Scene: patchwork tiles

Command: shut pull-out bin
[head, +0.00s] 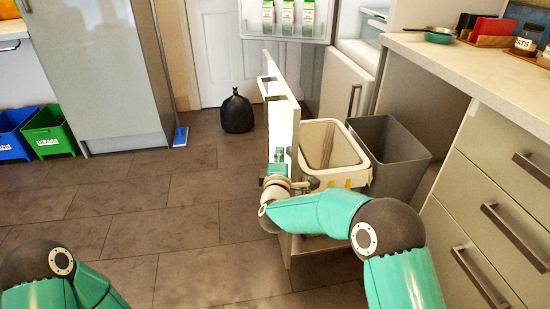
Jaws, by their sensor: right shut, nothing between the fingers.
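The pull-out bin stands open, out from the counter on the right. Its pale front panel (283,112) is seen nearly edge-on, with a bar handle (268,82) on its left face. Behind the panel sit a white bin (332,150) and a grey bin (392,160). My right gripper (279,156) is shut and empty, at the lower part of the panel's left face. I cannot tell whether it touches the panel. My right forearm hides the lower part of the bin. Only my left arm's links show at the bottom left; its gripper is out of frame.
A fridge door (290,22) stands open behind the panel. A black bag (236,112) sits on the floor beyond. Drawers with handles (515,240) line the right. Blue (14,135) and green (50,132) crates stand far left. The floor left of the panel is clear.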

